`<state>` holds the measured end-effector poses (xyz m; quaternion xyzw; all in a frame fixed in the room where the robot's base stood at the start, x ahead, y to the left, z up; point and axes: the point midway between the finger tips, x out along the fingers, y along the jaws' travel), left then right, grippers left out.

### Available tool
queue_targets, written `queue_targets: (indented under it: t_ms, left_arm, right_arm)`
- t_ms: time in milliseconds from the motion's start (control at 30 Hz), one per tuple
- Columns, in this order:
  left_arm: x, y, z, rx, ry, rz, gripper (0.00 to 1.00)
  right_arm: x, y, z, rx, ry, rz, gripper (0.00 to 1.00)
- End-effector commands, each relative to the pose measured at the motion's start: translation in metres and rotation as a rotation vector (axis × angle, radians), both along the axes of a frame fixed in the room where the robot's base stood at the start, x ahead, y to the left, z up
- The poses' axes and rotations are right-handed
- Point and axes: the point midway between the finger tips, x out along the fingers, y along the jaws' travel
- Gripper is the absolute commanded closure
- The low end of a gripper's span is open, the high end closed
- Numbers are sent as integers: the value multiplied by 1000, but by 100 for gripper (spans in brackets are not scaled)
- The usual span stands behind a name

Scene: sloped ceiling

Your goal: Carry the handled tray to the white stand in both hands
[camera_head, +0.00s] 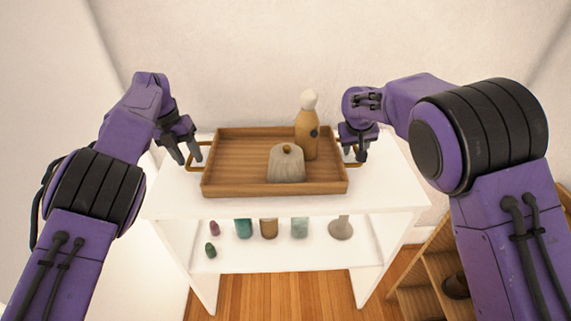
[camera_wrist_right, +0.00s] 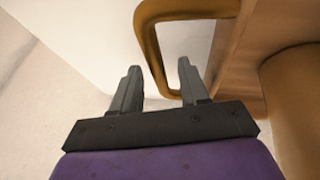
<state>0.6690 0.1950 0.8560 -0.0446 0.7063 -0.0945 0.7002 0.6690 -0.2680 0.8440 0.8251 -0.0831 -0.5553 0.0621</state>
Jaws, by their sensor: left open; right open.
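The wooden handled tray (camera_head: 232,162) sits on the top of a white shelf unit (camera_head: 180,205). It carries a tan bottle with a white top (camera_head: 306,132) and a grey ribbed piece with a gold knob (camera_head: 286,165). My left gripper (camera_head: 188,156) is open at the tray's left handle (camera_head: 195,166). My right gripper (camera_head: 359,152) is open at the right handle. In the right wrist view the brass handle (camera_wrist_right: 150,45) runs down beside and past the open fingers (camera_wrist_right: 158,82); I cannot tell whether they touch it.
Several small bottles and jars, such as a teal one (camera_head: 243,228), stand on the unit's lower shelf. A wooden shelf (camera_head: 430,265) stands on the floor at the lower right. A pale wall (camera_head: 240,60) rises behind the unit.

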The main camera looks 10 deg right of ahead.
Motion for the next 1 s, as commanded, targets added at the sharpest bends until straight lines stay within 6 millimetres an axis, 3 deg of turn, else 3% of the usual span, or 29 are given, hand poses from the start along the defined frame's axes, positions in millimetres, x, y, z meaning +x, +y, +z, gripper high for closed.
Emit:
queue_targets:
  t_ms: [300, 400, 667, 1000]
  left_arm:
    - [1, 17, 82, 4, -4, 0, 55]
    - [2, 20, 95, 2, -5, 1, 55]
    - [0, 21, 105, 0, -1, -1, 55]
    - [0, 21, 104, 0, -1, -1, 55]
  right_arm:
    - [0, 0, 0, 0, 0, 0, 56]
    - [0, 0, 0, 0, 0, 0, 56]
    - [-3, 2, 9, 0, -1, 0, 56]
    - [-33, 19, 83, 0, -3, 0, 56]
